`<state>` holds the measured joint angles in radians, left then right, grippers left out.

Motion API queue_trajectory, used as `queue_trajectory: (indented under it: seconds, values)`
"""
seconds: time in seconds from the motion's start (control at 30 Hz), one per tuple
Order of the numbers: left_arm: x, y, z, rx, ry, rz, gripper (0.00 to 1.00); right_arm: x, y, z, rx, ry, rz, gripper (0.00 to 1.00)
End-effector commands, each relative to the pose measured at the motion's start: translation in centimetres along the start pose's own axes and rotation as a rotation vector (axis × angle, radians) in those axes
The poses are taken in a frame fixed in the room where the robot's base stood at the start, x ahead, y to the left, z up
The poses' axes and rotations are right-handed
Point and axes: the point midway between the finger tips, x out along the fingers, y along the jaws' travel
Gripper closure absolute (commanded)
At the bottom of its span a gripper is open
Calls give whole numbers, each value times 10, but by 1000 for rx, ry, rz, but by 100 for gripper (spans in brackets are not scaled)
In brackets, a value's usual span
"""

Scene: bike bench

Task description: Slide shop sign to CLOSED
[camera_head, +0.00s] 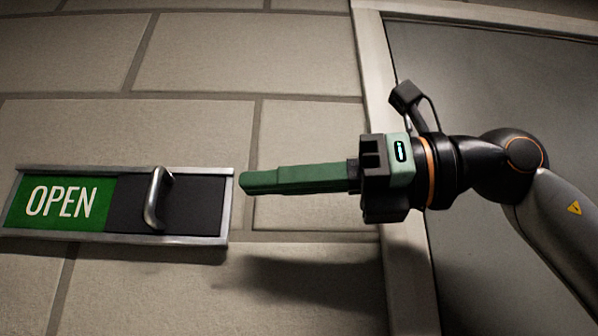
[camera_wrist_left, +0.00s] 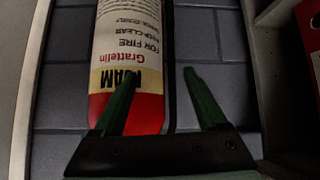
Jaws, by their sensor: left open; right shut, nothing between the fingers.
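The shop sign (camera_head: 62,202) is on the brick wall at the left of the head view, in a metal frame (camera_head: 115,239). Its green part reads OPEN, and a dark panel (camera_head: 200,205) covers the right part. A metal handle (camera_head: 157,198) stands out from the dark panel. My right gripper (camera_head: 245,183) is shut and empty, its green fingers pointing left. Its tips appear just right of the frame's right edge; whether they touch it I cannot tell. My left gripper (camera_wrist_left: 158,92) is open in the left wrist view, with a red and white fire extinguisher (camera_wrist_left: 130,45) beyond its fingers.
A light door or window frame (camera_head: 375,60) with a grey panel (camera_head: 490,80) stands behind my right arm. Bare brick wall (camera_head: 190,125) lies above and below the sign. Shelving (camera_wrist_left: 285,12) with a red item (camera_wrist_left: 310,30) is at the right of the left wrist view.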

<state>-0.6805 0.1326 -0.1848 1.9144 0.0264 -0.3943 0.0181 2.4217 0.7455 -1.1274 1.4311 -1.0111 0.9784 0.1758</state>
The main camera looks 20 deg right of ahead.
Motion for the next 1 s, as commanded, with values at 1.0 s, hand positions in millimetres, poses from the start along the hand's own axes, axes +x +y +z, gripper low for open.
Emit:
queue_trajectory:
  seconds: [1.0]
  values:
    - [-15, 1, -17, -1, 1, -1, 25, 92, 1, 0, 2, 0, 0, 100]
